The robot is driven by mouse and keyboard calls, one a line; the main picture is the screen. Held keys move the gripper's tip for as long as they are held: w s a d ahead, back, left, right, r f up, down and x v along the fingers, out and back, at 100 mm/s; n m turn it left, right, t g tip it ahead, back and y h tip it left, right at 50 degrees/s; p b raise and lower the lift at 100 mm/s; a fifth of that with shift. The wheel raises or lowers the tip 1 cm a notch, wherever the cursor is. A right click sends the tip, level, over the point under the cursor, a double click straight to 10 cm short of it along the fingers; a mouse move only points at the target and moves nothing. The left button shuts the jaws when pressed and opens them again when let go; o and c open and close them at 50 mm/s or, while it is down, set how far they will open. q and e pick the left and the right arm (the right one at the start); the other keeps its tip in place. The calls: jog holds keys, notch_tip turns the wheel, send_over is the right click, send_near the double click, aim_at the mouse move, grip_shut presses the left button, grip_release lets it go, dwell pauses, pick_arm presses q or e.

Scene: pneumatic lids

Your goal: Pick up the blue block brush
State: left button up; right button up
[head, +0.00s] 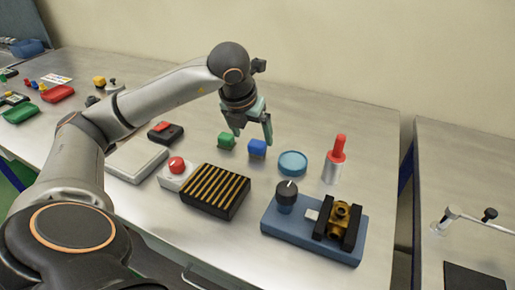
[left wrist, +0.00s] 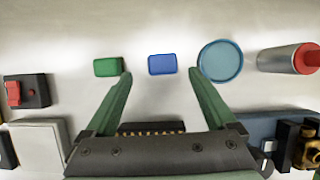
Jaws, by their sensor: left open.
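The blue block brush (head: 257,148) stands on the metal table between a green block (head: 227,141) and a round teal lid (head: 292,163). My left gripper (head: 254,140) is open above it, fingers pointing down. In the left wrist view the blue block (left wrist: 162,64) lies between the two fingertips, a little beyond them, and nothing is held. The green block (left wrist: 107,67) is beside the left fingertip and the teal lid (left wrist: 220,60) beside the right fingertip (left wrist: 160,75) of the gripper. My right gripper does not show.
A red-topped metal cylinder (head: 334,160) stands right of the lid. A black-and-gold slatted block (head: 215,191), a red button box (head: 176,172) and a blue fixture base (head: 290,229) are nearer. Bare table lies behind the blocks.

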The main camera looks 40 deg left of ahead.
aim_at(257, 143)
pick_arm(q)
jog(key=shift+w+x, duration=0.1)
jog(key=shift+x, duration=1.25)
jog(key=shift+w+x, duration=0.15)
jog(key=shift+x, duration=1.15)
jog(key=shift+d+r, duration=0.1)
jog(key=shift+d, duration=0.05)
grip_shut()
